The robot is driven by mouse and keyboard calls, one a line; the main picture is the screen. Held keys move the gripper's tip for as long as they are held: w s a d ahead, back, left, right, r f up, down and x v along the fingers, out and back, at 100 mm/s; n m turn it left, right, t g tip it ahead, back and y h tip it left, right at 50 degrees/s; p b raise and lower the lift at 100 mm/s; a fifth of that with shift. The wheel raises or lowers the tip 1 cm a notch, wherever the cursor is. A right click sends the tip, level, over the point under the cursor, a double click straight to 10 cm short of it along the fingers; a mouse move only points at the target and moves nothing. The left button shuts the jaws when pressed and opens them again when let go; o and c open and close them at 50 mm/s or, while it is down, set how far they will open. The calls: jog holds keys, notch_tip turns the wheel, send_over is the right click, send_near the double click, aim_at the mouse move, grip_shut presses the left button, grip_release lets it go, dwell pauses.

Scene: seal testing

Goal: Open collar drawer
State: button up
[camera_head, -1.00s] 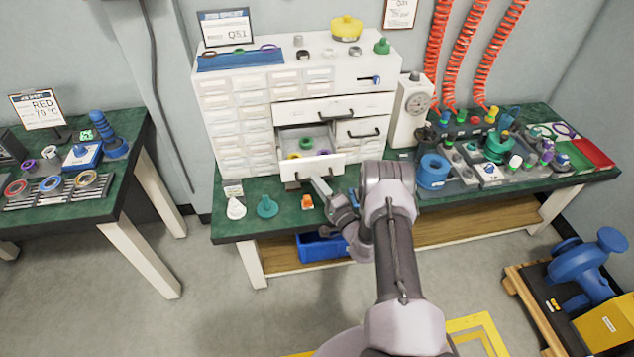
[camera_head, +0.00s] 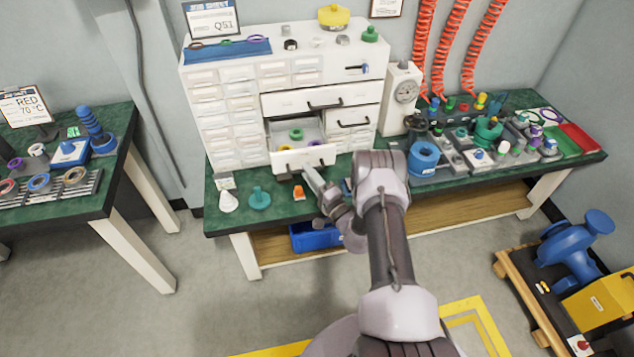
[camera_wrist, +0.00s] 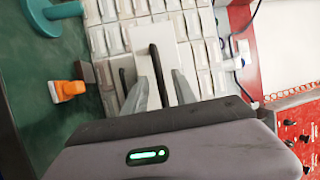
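A shallow white drawer (camera_head: 303,158) stands pulled out from the white cabinet, low in its middle. It holds a green ring (camera_head: 296,134) and a partly hidden yellow ring. My gripper (camera_head: 309,174) is just in front of this drawer's front panel. In the wrist view my gripper (camera_wrist: 162,92) is open, its two fingers apart on either side of a black bar handle (camera_wrist: 155,68) on a white front. There is a visible gap beside the handle; contact cannot be told. No label naming the collar drawer is readable.
A dial gauge (camera_head: 405,91) stands right of the cabinet.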

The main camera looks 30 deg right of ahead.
jog(key=p+v, duration=0.4)
jog(key=v, duration=1.3)
jog(key=shift+p, duration=0.35)
